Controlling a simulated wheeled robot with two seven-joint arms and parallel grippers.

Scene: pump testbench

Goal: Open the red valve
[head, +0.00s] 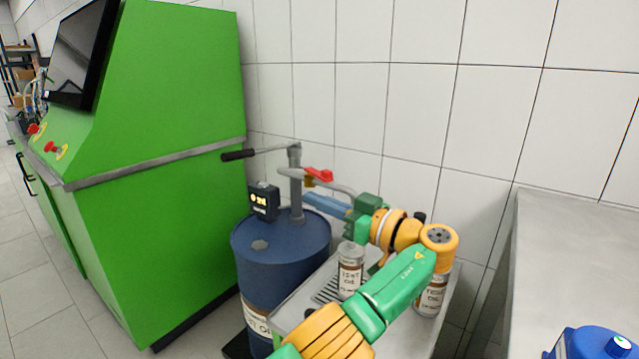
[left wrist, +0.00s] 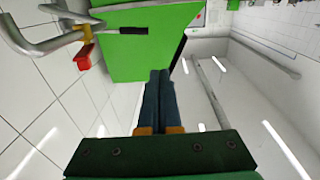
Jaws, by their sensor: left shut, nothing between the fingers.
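The red valve (head: 320,174) sits on the grey pipe of the hand pump (head: 296,185), which stands on top of a blue drum (head: 280,255). Whether its handle is open or closed is hard to tell. My left gripper (head: 308,196) is shut and empty, with its blue-grey fingers just below the red valve and close to the pump's post. I see no clear contact. In the left wrist view the shut fingers (left wrist: 158,75) point away from the camera, and the red valve (left wrist: 84,58) is to their left, apart from them. My right gripper is in neither view.
A small black display (head: 264,201) is on the drum. The pump's lever (head: 240,155) reaches left towards a large green cabinet (head: 165,170). Labelled oil bottles (head: 350,270) stand on a metal stand beneath my left arm. A tiled wall is behind; a grey table (head: 580,240) is at the right.

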